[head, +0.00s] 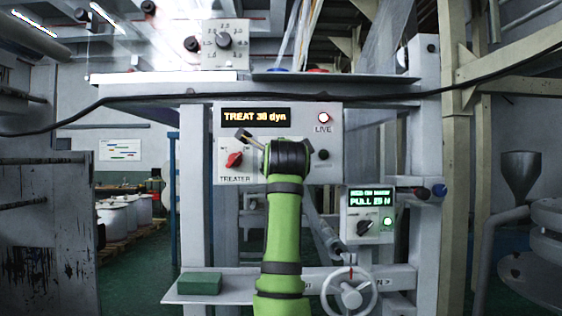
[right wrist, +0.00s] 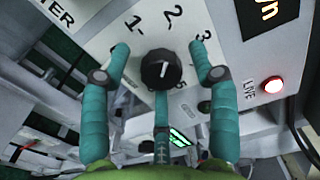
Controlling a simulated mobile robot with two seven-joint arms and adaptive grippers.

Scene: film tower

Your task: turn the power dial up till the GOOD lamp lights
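The power dial (right wrist: 161,69) is a black knob on a white panel with numerals around it. In the head view my right wrist (head: 289,158) covers the dial. The display (head: 255,117) reads TREAT 38 dyn. A dark round fitting (head: 322,155), perhaps an unlit lamp, sits at the panel's right; its label is unreadable. My left gripper is not in view.
The red LIVE lamp (head: 323,118) is lit. A red TREATER switch (head: 234,159) sits left of my wrist. Lower right, a box (head: 367,214) reads PULL 25 N with a lit green lamp (head: 388,222). A handwheel (head: 349,292) and green block (head: 199,284) are below.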

